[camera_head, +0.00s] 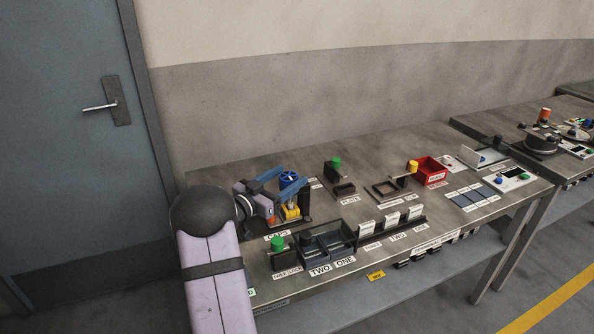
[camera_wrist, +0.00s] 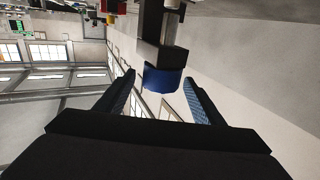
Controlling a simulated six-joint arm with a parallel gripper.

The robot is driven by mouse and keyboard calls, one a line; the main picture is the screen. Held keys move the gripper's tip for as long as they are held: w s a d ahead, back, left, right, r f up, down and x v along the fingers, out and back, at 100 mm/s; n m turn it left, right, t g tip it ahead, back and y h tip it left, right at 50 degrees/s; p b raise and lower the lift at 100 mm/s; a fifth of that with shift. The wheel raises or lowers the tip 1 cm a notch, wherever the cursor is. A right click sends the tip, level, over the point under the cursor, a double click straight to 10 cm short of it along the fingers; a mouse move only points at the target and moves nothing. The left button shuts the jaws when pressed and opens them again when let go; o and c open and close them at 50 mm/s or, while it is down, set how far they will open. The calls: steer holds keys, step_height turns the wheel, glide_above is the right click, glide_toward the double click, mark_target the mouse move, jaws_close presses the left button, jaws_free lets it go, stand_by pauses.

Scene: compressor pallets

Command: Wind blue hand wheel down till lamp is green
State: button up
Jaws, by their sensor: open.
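The blue hand wheel (camera_head: 289,177) sits on top of a dark press-like stand with a yellow part (camera_head: 289,211) below it, at the left of the bench. My gripper (camera_head: 293,178) is open, its two blue fingers on either side of the wheel. In the wrist view the blue wheel (camera_wrist: 163,79) lies between the fingertips (camera_wrist: 159,78), with a gap visible on each side. The wheel does not look gripped. My fingers and wrist hide part of the stand. I cannot make out its lamp or the lamp's colour.
A dark two-part tray (camera_head: 326,242) and a green-topped fixture (camera_head: 278,244) stand at the bench front. Another green-topped fixture (camera_head: 337,177) is behind. A red bin (camera_head: 430,170) and a panel (camera_head: 510,179) are to the right. The bench's rear strip (camera_head: 370,150) is mostly clear.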

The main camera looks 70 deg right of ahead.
steer(key=shift+p+x, duration=0.35)
steer(key=shift+x, duration=2.05)
steer(key=c, duration=1)
steer(key=shift+c, duration=0.2)
steer(key=shift+m+g, duration=0.3)
steer(key=shift+g, duration=0.1)
steer(key=shift+s+a+m+g+y+p, duration=0.15)
steer(key=shift+m+g+y+p, duration=0.3)
steer(key=shift+g, duration=0.25)
steer(key=m+g+y, duration=0.2)
steer(key=g, duration=0.1)
steer(key=shift+s+a+f, duration=0.1)
steer(key=shift+s+a, duration=0.05)
steer(key=shift+s, duration=0.2)
steer(key=shift+s+a+m+g+y+b, duration=0.15)
steer(key=shift+m+g+y+b, duration=0.1)
steer(key=shift+m+g+y, duration=0.3)
steer(key=shift+s+a+m+g+y+b, duration=0.1)
steer(key=shift+m+g+y+b, duration=0.2)
steer(key=shift+m+g, duration=0.3)
steer(key=shift+s+a+m+g+y+b, duration=0.2)
steer(key=shift+m+g+y+b, duration=0.6)
steer(key=shift+y, duration=0.3)
